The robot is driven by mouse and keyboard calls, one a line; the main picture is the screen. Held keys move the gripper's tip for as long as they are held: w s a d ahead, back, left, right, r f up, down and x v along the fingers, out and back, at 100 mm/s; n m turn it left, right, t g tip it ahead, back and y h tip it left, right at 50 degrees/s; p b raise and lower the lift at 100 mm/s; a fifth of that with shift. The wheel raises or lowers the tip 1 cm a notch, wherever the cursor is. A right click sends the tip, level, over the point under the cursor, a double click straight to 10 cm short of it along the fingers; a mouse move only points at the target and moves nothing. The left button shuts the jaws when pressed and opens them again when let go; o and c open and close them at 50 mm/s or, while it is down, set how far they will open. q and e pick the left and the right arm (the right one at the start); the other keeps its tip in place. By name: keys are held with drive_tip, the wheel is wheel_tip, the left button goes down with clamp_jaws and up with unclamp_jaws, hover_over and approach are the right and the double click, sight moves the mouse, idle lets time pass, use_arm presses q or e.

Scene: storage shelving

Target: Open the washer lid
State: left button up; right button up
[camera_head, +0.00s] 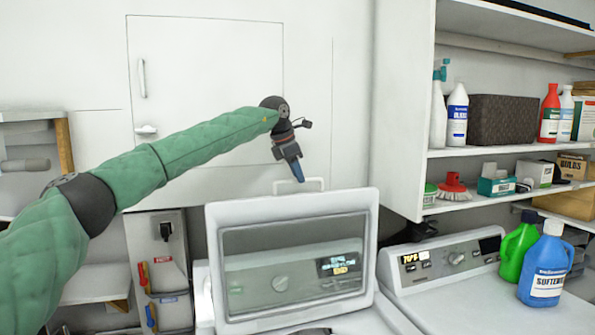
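The washer lid (213,265) is a white frame with a large see-through window, and it stands raised, close to upright. The washer's control panel (340,266), with a knob and a lit display, shows through the window. A pale handle (312,184) sticks up from the lid's top edge. My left gripper (298,172) comes in from the upper left and points down, its blue fingertips at or just above this handle. I cannot tell whether they touch it or how far apart they are. My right gripper is not in view.
A second white machine (450,263) stands to the right, with a green bottle (515,250) and a blue softener bottle (547,262) on it. Shelves (490,152) with bottles and boxes hang above. A wall cabinet (210,75) is behind my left arm.

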use_arm(q)
drive_tip(key=shift+w+d+f, duration=0.1)
drive_tip(key=shift+d+f, duration=0.05)
drive_tip(key=shift+f, duration=0.25)
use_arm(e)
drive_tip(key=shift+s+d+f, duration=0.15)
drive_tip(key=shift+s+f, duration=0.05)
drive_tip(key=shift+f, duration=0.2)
use_arm(q)
clamp_jaws()
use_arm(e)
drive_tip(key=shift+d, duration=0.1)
